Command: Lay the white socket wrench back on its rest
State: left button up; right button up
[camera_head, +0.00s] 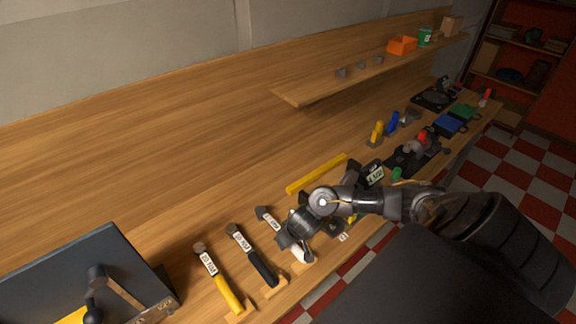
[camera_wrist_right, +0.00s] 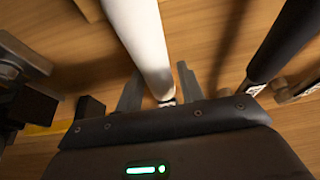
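The white socket wrench shows in the right wrist view as a thick white handle (camera_wrist_right: 142,40), narrowing to a small labelled part between the fingers. In the head view its white end (camera_head: 303,256) pokes out below my right gripper (camera_head: 298,247), low over the bench front. In the right wrist view my right gripper (camera_wrist_right: 160,85) has one finger on each side of the handle, with narrow gaps seen, so it looks open around or just above it. My left gripper is out of view.
A grey panel (camera_head: 70,280) stands at the far left. A yellow bar (camera_head: 317,174) lies behind.

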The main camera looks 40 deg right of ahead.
jog(key=shift+o, duration=1.2)
jog(key=p+v, duration=0.4)
jog(key=v, duration=0.6)
jog(key=shift+s+r, duration=0.2)
jog(key=shift+r, duration=0.2)
